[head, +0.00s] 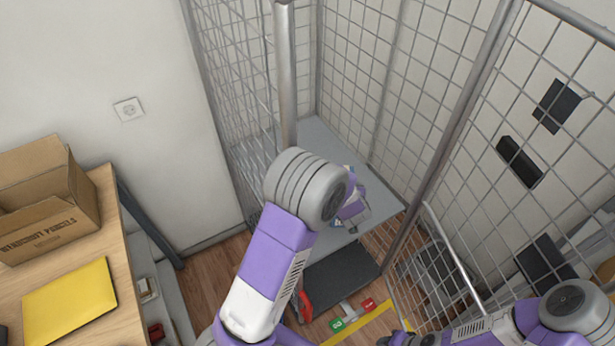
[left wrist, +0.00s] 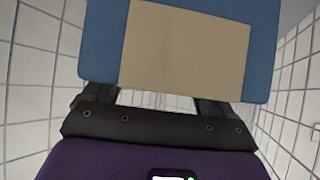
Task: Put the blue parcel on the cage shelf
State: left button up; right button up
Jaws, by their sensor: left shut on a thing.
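The blue parcel (left wrist: 262,50), with a tan panel on its face, fills the top of the left wrist view. My left gripper (left wrist: 155,97) is shut on its near edge. In the head view my left arm reaches into the wire cage, and the left gripper (head: 350,208) is over the grey cage shelf (head: 320,145), near its front right part. The arm mostly hides the parcel there, and I cannot tell whether it touches the shelf. My right gripper (head: 396,338) is only partly seen at the bottom edge, its jaws unclear.
A cage post (head: 286,70) stands close behind my left arm. Wire mesh walls surround the shelf, and a mesh door (head: 435,275) stands at right. A wooden table (head: 130,315) at left holds an open cardboard box (head: 45,205) and a yellow parcel (head: 70,300).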

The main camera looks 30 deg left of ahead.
pick_arm(q)
jog(key=shift+n+g+y, duration=0.4)
jog(key=shift+n+y, duration=0.2)
jog(key=shift+n, duration=0.2)
jog(key=w+a, duration=0.1)
jog(key=a, duration=0.1)
jog(key=w+a, duration=0.2)
jog(key=w+a+r, duration=0.1)
jog(key=w, duration=0.1)
jog(key=shift+w+a, duration=0.2)
jog(key=shift+a, duration=0.2)
notch_tip(320, 180, down, 5)
jog(key=b, duration=0.3)
jog(key=shift+w+a+r, duration=0.1)
jog(key=shift+a+r, duration=0.05)
jog(key=shift+f+b, duration=1.1)
jog(key=shift+f, duration=1.45)
jog(key=shift+f, duration=0.15)
jog(key=o, duration=1.4)
